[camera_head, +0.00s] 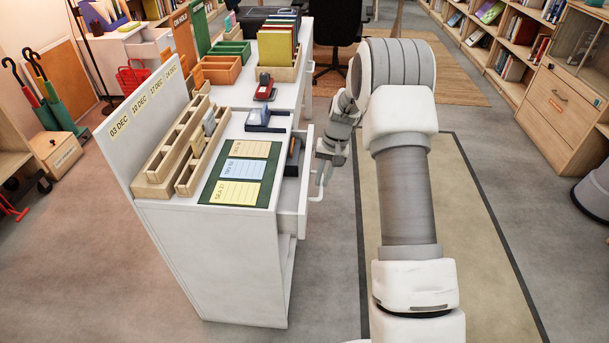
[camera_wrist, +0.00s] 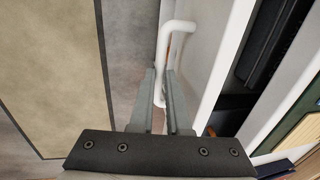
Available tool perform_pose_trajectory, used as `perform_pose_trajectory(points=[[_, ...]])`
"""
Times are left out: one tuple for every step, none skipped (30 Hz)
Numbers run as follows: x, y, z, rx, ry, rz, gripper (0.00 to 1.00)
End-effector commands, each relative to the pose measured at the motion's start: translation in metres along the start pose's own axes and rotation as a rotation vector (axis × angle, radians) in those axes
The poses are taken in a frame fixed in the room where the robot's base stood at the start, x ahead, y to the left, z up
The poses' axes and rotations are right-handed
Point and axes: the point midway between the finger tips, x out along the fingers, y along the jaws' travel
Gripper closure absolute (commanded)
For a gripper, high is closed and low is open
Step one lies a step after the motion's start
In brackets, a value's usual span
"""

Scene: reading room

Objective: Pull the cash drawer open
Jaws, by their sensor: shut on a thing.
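The cash drawer (camera_head: 301,187) sticks out of the right side of the white desk (camera_head: 222,255), partly open, with a dark interior showing. Its white bar handle (camera_head: 318,190) is on the drawer front and also shows in the wrist view (camera_wrist: 179,27). My gripper (camera_head: 325,168) is at the handle, to the right of the drawer front. In the wrist view, my gripper's two fingers (camera_wrist: 160,82) are on either side of the handle bar and shut on it. The drawer front (camera_wrist: 215,70) is right of the fingers there, with a black insert (camera_wrist: 265,60) behind it.
The desk top holds a green mat with cards (camera_head: 213,190), wooden racks (camera_head: 170,150), a card reader (camera_head: 266,120) and a red stapler (camera_head: 265,88). Bare floor and a beige rug (camera_head: 475,270) lie right of the desk. A black chair (camera_head: 338,30) stands behind.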

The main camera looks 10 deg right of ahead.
Motion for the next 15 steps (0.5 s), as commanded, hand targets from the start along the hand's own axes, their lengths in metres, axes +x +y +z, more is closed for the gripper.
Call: perform_pose_trajectory(points=[[-0.004,0.016,0.000,0.007,-0.001,0.002,1.00],[-0.005,0.024,0.001,0.007,-0.001,0.002,1.00],[-0.007,0.034,0.001,0.007,-0.001,0.002,1.00],[-0.009,0.041,0.001,0.007,-0.001,0.002,1.00],[-0.010,0.048,0.001,0.007,-0.001,0.001,1.00],[-0.011,0.057,0.001,0.006,-0.001,0.001,1.00],[-0.013,0.064,0.001,0.006,-0.001,0.001,1.00],[-0.014,0.071,0.002,0.005,-0.001,0.001,1.00],[-0.015,0.079,0.002,0.006,-0.002,0.001,1.00],[-0.016,0.085,0.002,0.004,-0.002,0.001,1.00],[-0.017,0.091,0.002,0.004,-0.002,0.001,1.00],[-0.019,0.098,0.002,0.004,-0.002,0.001,1.00],[-0.020,0.103,0.002,0.003,-0.002,0.001,1.00],[-0.021,0.107,0.002,0.003,-0.002,0.001,1.00],[-0.022,0.113,0.002,0.003,-0.001,0.001,1.00]])
